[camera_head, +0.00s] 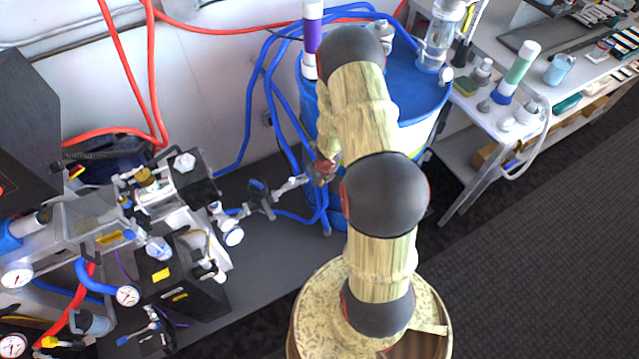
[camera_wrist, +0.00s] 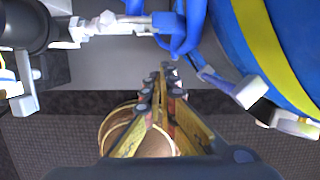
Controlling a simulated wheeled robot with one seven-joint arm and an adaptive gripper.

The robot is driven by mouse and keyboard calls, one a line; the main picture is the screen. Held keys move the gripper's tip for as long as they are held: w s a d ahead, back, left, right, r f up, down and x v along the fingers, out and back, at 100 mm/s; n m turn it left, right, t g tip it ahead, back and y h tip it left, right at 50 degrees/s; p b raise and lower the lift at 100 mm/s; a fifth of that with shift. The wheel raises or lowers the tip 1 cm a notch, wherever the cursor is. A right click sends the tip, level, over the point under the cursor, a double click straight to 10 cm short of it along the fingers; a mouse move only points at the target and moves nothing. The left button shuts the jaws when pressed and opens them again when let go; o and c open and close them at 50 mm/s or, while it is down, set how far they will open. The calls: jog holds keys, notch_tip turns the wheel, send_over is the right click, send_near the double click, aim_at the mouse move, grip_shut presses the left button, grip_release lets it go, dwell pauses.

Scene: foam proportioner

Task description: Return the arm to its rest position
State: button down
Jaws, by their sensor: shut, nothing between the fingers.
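My arm (camera_head: 385,195) rises from its round base at the bottom middle of the head view. It bends upward in front of the blue drum. My gripper (camera_wrist: 163,78) shows in the wrist view with its fingers together and nothing between them. It points at the grey floor strip, beside blue hoses and a metal valve fitting (camera_wrist: 110,25), and I see no contact. In the head view the gripper is mostly hidden behind my arm.
The blue drum (camera_head: 425,95) stands close behind my arm, with bottles and hoses on top. Pump equipment with gauges (camera_head: 165,200) fills the left. A white bench (camera_head: 480,115) with bottles is at upper right. The dark carpet (camera_head: 540,260) at right is clear.

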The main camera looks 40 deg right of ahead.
jog(key=p+v, duration=0.2)
jog(key=v, duration=0.5)
jog(key=shift+p, duration=0.3)
jog(key=shift+s, duration=0.1)
